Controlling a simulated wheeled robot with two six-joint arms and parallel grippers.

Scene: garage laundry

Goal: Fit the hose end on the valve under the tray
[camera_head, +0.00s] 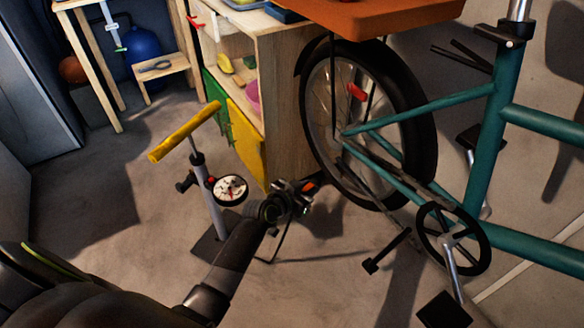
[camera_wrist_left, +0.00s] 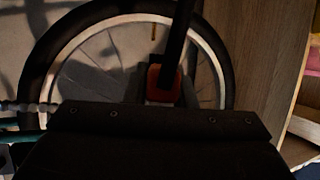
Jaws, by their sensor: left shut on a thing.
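My left gripper (camera_head: 303,193) is shut on the hose end (camera_head: 311,186), which shows as a small orange-red piece. It is low beside the bicycle's rear wheel (camera_head: 427,130), apart from it. In the left wrist view the orange-red hose end (camera_wrist_left: 154,82) sits at the jaws, with a dark bar (camera_wrist_left: 180,40) rising beside it. A thin brass-coloured valve (camera_wrist_left: 153,32) stands at the wheel rim beyond, apart from the hose end. I cannot make out the valve in the head view. The orange tray (camera_head: 385,14) is above the wheel. My right gripper is not in view.
A floor pump (camera_head: 205,190) with a yellow handle and round gauge stands left of my left gripper, its thin hose low on the floor. A wooden cabinet (camera_head: 282,100) stands close behind the gripper. The teal bicycle frame (camera_head: 485,150) fills the right. Floor at left is clear.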

